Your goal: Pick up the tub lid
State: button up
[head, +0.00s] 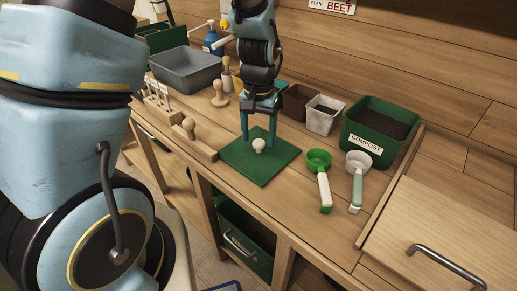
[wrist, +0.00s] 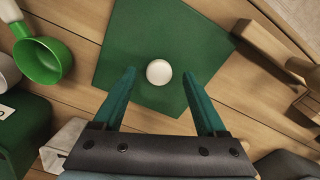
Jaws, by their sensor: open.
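The tub lid (head: 262,170) is a flat dark green square with a round white knob (head: 259,145) at its middle. It lies on the wooden bench. In the wrist view the lid (wrist: 135,45) fills the upper middle, and the knob (wrist: 158,72) shows whole. My gripper (head: 257,143) points down over the lid, open, with one teal finger on each side of the knob. In the wrist view the knob sits between the open fingertips (wrist: 160,76), with a gap on both sides. The height of the tips against the knob is hard to tell.
Right of the lid lie a green scoop (head: 319,160) and a white scoop (head: 358,163). Behind stand a green compost tub (head: 365,147), a pale pot (head: 323,122) and a brown pot (head: 298,101). Left are a wooden rack (head: 190,140), a wooden tool (head: 219,98) and a grey basin (head: 185,75).

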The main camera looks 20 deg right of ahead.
jog(key=shift+f, duration=1.35)
grip_shut()
